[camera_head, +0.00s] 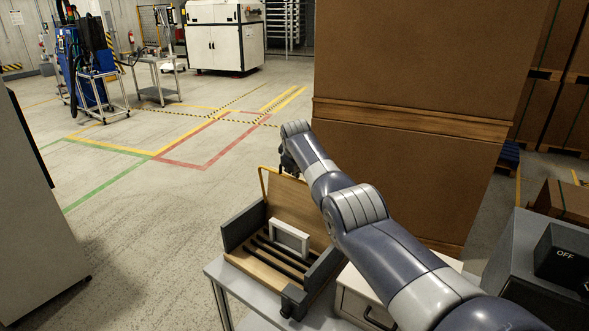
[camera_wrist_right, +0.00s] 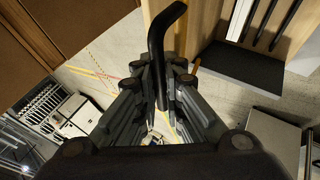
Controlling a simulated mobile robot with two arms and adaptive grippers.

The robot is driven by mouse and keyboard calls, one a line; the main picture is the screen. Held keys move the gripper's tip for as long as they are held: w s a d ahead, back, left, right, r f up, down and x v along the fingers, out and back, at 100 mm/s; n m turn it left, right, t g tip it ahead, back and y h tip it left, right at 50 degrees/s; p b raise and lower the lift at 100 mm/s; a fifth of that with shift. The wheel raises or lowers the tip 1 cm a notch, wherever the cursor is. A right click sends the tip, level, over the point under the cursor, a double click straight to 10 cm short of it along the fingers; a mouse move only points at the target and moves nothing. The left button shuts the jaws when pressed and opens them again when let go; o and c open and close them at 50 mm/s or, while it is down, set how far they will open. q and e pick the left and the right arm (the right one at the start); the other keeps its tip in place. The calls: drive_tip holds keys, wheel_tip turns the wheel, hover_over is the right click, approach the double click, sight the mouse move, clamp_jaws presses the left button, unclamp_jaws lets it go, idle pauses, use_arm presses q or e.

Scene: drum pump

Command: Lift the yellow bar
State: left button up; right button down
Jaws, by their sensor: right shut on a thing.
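The thin yellow bar (camera_head: 264,184) rises from the left side of a wooden-and-grey device on a small table in the head view. Its top bends right toward my right gripper (camera_head: 288,163), which is mostly hidden behind my right wrist. In the right wrist view, the right gripper (camera_wrist_right: 160,75) is closed around a dark, bent bar end (camera_wrist_right: 156,40) that sticks out past the fingers. A short yellow-orange piece (camera_wrist_right: 196,66) shows just beside the right finger. My left gripper is in neither view.
The device (camera_head: 245,262) has dark slats and a white frame (camera_head: 290,238) on it, on a grey table (camera_head: 255,322). Tall cardboard boxes (camera_head: 400,190) stand close behind my right arm. A dark box marked OFF (camera_head: 565,255) is at the right. Open floor lies left.

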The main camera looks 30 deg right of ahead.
drive_tip(key=c, duration=1.7)
unclamp_jaws()
drive_tip(key=shift+s+f, duration=0.2)
drive_tip(key=shift+f, duration=0.15)
drive_tip(key=shift+d, duration=0.1)
drive_tip(key=shift+w+r, duration=0.1)
drive_tip(key=shift+r, duration=0.05)
drive_tip(key=shift+r, duration=0.1)
drive_tip(key=shift+r, duration=0.25)
drive_tip(key=v, duration=1.1)
drive_tip(key=shift+s, duration=0.25)
drive_tip(key=shift+a, duration=0.2)
